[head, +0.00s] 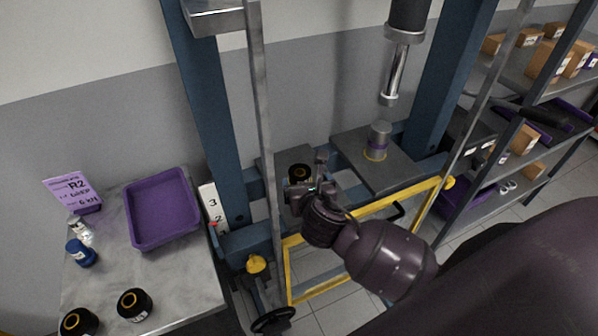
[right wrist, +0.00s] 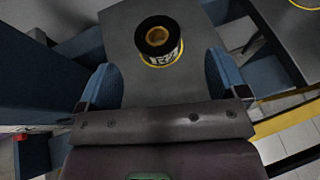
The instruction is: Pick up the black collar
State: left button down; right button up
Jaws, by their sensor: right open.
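A black collar (head: 299,170) with a gold-coloured inner bore stands upright on a grey plate (right wrist: 122,20) of the press. The right wrist view shows the collar (right wrist: 152,47) with a white printed label and a yellow ring around its base. My right gripper (head: 305,179) is just in front of it in the head view. In the right wrist view its two blue-padded fingers (right wrist: 159,85) are wide apart, with the collar ahead of them and nothing between them. Two more black collars, one (head: 134,304) and another (head: 79,322), stand on the left bench. My left gripper is not in view.
The blue press frame (head: 205,100) and a thin grey upright (head: 262,110) stand close to my right arm. A metal cylinder (head: 379,137) stands on the other plate under the ram (head: 395,75). A purple tray (head: 163,243) lies on the left bench. Shelves are at the right.

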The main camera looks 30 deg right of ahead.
aim_at(299, 171)
jog(key=shift+x, duration=4)
jog(key=shift+a, duration=0.2)
jog(key=c, duration=1.3)
